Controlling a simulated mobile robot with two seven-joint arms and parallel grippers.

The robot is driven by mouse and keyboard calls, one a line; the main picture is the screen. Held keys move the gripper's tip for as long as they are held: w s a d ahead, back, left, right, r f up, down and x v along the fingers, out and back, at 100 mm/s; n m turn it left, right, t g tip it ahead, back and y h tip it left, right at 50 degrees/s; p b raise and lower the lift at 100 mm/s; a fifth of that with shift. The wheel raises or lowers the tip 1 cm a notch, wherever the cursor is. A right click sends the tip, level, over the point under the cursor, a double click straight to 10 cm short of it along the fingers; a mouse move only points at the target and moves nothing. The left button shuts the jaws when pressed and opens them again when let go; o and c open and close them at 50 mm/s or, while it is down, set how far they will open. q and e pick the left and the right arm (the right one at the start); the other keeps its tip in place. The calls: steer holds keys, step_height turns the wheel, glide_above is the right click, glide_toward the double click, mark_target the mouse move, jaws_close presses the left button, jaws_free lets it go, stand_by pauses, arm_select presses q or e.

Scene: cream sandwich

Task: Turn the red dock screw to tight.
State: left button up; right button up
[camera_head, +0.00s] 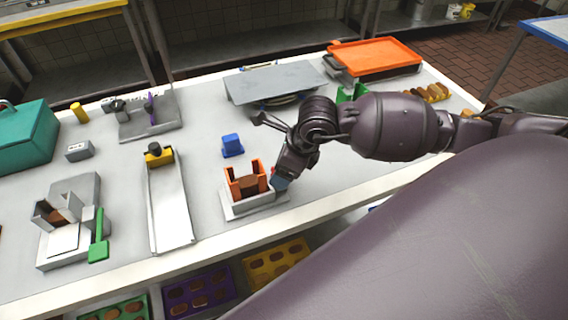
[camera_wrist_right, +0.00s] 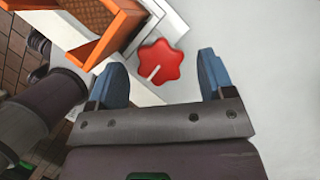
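The red dock screw (camera_wrist_right: 158,63) is a lobed knob with a white line, which points to the lower left in the right wrist view. It sits beside the orange dock (camera_wrist_right: 103,30) on a white base. In the head view only a sliver of red shows by the orange dock (camera_head: 235,184), which holds a brown piece (camera_head: 249,183). My right gripper (camera_head: 281,183) is at the dock's right side. Its blue fingers are spread either side of the screw, the left one nearer; I cannot tell whether they touch it. My left gripper is not in view.
A blue block (camera_head: 232,145) stands behind the dock. A white chute with a yellow block (camera_head: 159,154) is to its left. A grey plate (camera_head: 275,83) and an orange tray (camera_head: 374,56) lie farther back. Coloured trays sit below the front table edge.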

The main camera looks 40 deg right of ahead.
steer(key=shift+f+n+g, duration=0.1)
steer(key=shift+n+g, duration=0.2)
steer(key=shift+n, duration=0.4)
steer(key=n+g+y+b, duration=0.1)
steer(key=n, duration=0.3)
steer(key=shift+w+d+b, duration=0.1)
steer(key=shift+w+b, duration=0.1)
steer(key=shift+b, duration=0.1)
steer(key=n+g, duration=0.1)
steer(key=n, duration=0.2)
steer(key=shift+w+g+y+b, duration=0.1)
steer(key=shift+g+y+b, duration=0.2)
steer(key=shift+y+b, duration=0.1)
steer(key=n+g, duration=0.1)
steer(key=n, duration=0.3)
steer(key=shift+w, duration=0.15)
steer(key=w+d+r+m, duration=0.1)
steer(key=d+r, duration=0.3)
steer(key=r, duration=0.6)
steer(key=shift+d+m, duration=0.25)
steer(key=shift+m, duration=0.55)
steer(key=shift+w, duration=0.15)
